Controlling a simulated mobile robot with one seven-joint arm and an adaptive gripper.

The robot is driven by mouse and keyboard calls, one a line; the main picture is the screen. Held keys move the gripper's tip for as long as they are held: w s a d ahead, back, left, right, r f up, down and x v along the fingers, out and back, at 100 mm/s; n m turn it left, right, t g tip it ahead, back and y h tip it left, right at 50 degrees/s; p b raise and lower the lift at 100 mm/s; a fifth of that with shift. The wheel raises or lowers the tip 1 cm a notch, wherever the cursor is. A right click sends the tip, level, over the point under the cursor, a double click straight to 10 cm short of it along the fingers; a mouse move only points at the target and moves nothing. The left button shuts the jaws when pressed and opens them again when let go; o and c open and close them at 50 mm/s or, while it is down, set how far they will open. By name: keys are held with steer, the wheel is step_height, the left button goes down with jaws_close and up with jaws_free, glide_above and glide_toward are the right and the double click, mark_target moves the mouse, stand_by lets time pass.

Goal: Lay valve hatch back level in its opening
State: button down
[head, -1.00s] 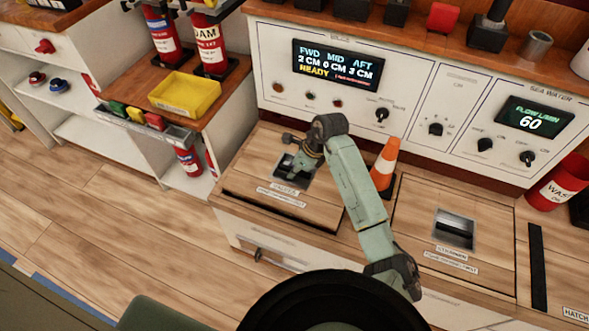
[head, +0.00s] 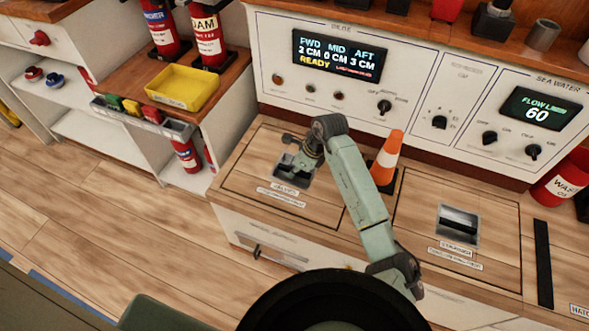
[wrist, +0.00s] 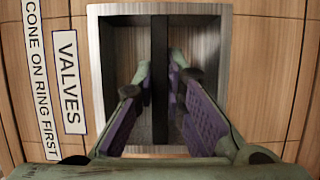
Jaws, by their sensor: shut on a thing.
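The valve hatch (head: 246,172) is a wooden panel with a recessed metal pull (wrist: 160,70), a dark bar across a square cup. In the head view it lies flat in its opening, with only a thin dark seam around it; its far right corner is partly hidden by my arm. My gripper (head: 294,174) reaches down into the cup. In the wrist view my fingers (wrist: 161,92) stand on both sides of the bar, shut on it. The "VALVES" label (wrist: 69,82) is beside the cup.
An orange cone (head: 387,158) stands just right of the hatch, close to my arm. The strainer hatch (head: 495,225) lies level further right. The control panel (head: 440,75) rises behind. A yellow bin (head: 182,90) sits on the left shelf. Floor at left is clear.

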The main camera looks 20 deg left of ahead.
steer(key=c, duration=1.6)
jaws_free()
steer(key=shift+f, duration=0.15)
steer(key=v, duration=1.2)
